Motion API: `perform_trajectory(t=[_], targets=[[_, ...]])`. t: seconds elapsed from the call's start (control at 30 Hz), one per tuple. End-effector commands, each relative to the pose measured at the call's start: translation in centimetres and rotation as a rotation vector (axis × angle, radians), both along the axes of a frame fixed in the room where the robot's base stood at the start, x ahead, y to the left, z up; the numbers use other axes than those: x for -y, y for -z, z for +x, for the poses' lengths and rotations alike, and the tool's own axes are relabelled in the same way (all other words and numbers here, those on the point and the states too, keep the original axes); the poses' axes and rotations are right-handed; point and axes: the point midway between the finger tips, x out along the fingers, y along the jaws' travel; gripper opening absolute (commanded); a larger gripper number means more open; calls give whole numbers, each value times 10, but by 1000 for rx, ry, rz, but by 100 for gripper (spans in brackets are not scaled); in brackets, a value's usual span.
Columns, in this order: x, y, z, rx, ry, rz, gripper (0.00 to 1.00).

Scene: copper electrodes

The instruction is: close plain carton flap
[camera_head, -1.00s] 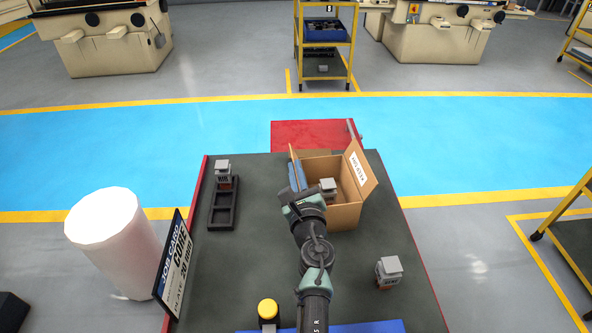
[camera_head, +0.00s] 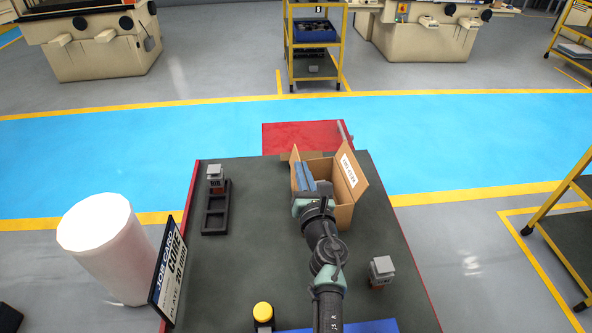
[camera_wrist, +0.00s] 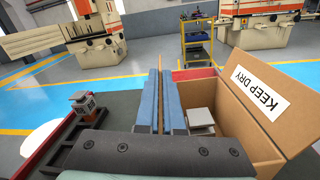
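The open cardboard carton (camera_head: 343,216) stands at the back right of the dark table. Its right flap (camera_head: 349,171), labelled "KEEP DRY", leans outward; it also shows in the wrist view (camera_wrist: 268,100). The plain left flap (camera_wrist: 160,88) stands up as a thin brown strip between the blue fingers of my gripper (camera_wrist: 159,100). The fingers are close together, one on each side of it. In the head view my gripper (camera_head: 305,178) is at the carton's left wall and hides most of that flap. A grey block (camera_wrist: 200,121) sits inside the carton.
A black tray (camera_head: 215,222) with a grey-topped part (camera_head: 215,178) is at the left. Another such part (camera_head: 381,270) stands at the right. A job card sign (camera_head: 168,272), white bin (camera_head: 103,245) and yellow button (camera_head: 263,312) are near the left and front.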

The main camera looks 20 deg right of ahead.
Motion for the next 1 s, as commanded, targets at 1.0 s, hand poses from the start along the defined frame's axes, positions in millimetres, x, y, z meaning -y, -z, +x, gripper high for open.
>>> perform_trajectory(t=[1.0], targets=[[35,24,-4,82,1,771,0]])
